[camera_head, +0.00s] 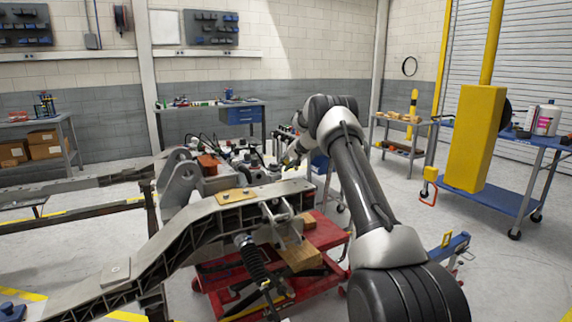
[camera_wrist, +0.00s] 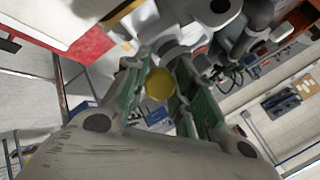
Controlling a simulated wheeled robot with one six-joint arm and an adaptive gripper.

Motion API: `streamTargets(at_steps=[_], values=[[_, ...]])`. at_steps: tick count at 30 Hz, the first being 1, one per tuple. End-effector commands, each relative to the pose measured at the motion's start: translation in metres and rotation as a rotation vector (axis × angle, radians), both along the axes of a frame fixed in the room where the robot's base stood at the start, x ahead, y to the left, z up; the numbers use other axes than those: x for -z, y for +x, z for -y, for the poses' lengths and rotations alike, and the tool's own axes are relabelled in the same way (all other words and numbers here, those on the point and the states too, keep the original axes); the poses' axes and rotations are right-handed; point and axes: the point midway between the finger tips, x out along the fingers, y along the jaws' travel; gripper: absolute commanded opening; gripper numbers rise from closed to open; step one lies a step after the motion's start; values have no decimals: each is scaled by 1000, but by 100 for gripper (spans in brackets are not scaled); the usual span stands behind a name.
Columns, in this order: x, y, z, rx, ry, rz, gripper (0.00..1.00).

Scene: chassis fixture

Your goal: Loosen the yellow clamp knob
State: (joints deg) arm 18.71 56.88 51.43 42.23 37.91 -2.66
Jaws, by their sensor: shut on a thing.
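The yellow clamp knob (camera_wrist: 159,84) shows as a round yellow disc in the wrist view, between the two green-padded fingers of my gripper (camera_wrist: 162,92). The fingers sit on either side of it and are shut on it. In the head view, my gripper (camera_head: 292,155) is at the far side of the chassis frame, beyond the grey rail, and mostly small. The knob itself cannot be made out clearly there. The grey metal chassis (camera_head: 225,213) runs across the lower left.
A red lift cart (camera_head: 325,232) stands under the chassis. Metal chassis brackets and hoses crowd the area around my gripper. A blue cart (camera_head: 505,197) and yellow post (camera_head: 474,140) stand at right. A workbench (camera_head: 200,106) stands behind. Floor at lower right is partly clear.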

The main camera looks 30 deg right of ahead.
Motion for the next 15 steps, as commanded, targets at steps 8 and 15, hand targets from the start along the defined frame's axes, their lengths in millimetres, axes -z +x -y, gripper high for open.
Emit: streamTargets(at_steps=[8,15], values=[[2,-1,-1,-22,-28,-3,2],[2,-1,-1,-23,-28,-4,2]])
